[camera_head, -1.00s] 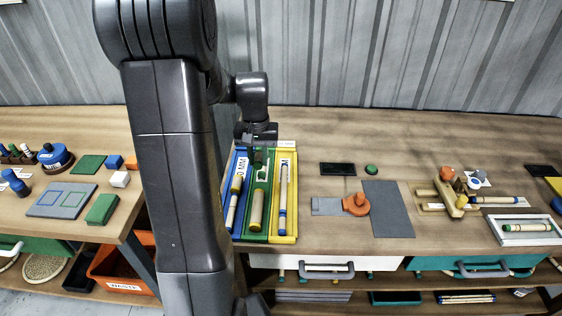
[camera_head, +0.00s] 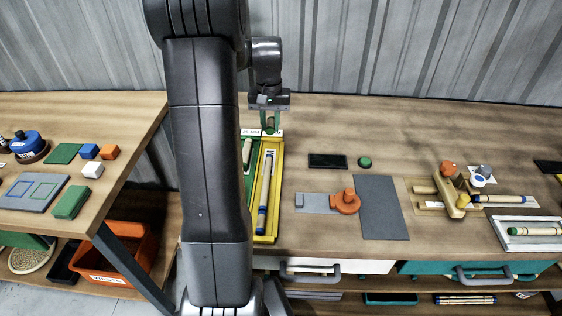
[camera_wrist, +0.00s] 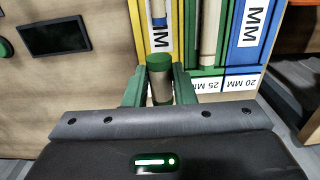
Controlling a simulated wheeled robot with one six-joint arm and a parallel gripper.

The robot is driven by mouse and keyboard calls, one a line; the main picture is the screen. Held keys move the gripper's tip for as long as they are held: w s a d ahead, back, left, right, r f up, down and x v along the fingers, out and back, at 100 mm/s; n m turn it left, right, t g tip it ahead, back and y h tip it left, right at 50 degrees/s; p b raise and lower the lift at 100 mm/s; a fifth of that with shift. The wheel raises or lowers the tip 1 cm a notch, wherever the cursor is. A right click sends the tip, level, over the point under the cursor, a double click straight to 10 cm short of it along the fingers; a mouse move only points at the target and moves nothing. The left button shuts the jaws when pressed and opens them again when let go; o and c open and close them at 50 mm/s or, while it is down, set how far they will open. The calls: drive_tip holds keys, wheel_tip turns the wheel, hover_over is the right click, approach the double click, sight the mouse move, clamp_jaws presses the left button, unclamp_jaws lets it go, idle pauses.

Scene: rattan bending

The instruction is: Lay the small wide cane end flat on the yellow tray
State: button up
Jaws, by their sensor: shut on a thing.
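My gripper (camera_wrist: 160,88) is shut on a short, wide cane end (camera_wrist: 161,84), tan with a green tip, between its green fingers. In the head view my gripper (camera_head: 270,124) hangs over the far end of the yellow tray (camera_head: 277,190); the held piece is hard to make out there. The yellow tray also shows in the wrist view (camera_wrist: 178,30), just beyond the held piece. A long cane with blue ends (camera_head: 265,185) lies in that tray. I cannot tell whether the held piece touches anything.
The green tray (camera_wrist: 192,50) with a tan cane (camera_wrist: 209,35) and the blue tray (camera_wrist: 245,40) lie beside the yellow one. In the head view my arm hides much of them. A black plate (camera_head: 327,161) and an orange-and-grey tool (camera_head: 335,201) lie right of the trays.

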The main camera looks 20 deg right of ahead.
sight(269, 125)
drive_tip(key=f, duration=0.3)
drive_tip(key=shift+a, duration=0.2)
drive_tip(key=shift+f, duration=2.55)
drive_tip(key=o, duration=1)
drive_tip(key=shift+c, duration=0.2)
drive_tip(key=shift+w+d+r, duration=0.1)
drive_tip(key=shift+r, duration=0.35)
wheel_tip(269, 125, up, 12)
drive_tip(key=shift+f, duration=0.25)
